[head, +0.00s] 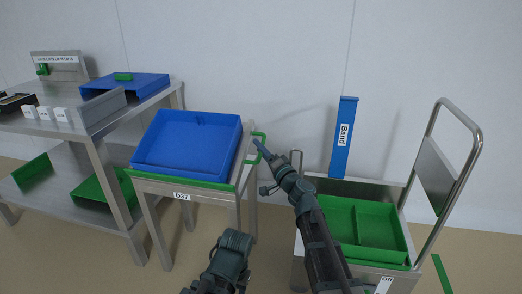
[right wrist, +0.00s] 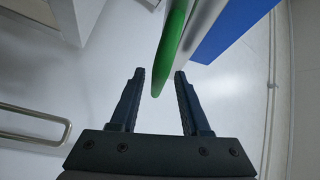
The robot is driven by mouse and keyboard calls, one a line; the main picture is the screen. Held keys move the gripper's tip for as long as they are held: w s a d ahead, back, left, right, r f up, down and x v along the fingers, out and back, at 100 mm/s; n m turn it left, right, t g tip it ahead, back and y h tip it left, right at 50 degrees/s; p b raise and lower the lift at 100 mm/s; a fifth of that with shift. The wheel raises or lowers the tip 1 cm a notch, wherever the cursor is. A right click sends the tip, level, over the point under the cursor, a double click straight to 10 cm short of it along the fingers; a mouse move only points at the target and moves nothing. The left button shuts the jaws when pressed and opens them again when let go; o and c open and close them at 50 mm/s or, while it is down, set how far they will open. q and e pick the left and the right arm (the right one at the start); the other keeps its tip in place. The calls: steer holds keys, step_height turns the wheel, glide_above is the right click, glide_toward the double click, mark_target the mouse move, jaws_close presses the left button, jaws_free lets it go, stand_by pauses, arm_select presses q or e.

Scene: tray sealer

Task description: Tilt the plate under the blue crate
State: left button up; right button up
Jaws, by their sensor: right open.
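The blue crate (head: 190,145) sits, empty as far as I see, on a small metal stand left of centre. The green plate (head: 185,181) shows as a thin strip under its front edge. A green loop handle (head: 262,135) sticks out at the plate's right side. My right gripper (head: 259,146) is open at this handle. In the right wrist view, the green handle (right wrist: 172,45) reaches down between the open fingertips of the right gripper (right wrist: 159,74), and the blue crate (right wrist: 232,28) is at upper right.
The stand (head: 150,187) carries a D37 label. At right, a trolley with a curved rail (head: 478,150) holds a green tray (head: 400,235). A blue "Band" post (head: 343,155) stands behind.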

steer(key=b+v, duration=0.2)
steer(key=v, duration=1.2)
steer(key=shift+a, duration=0.1)
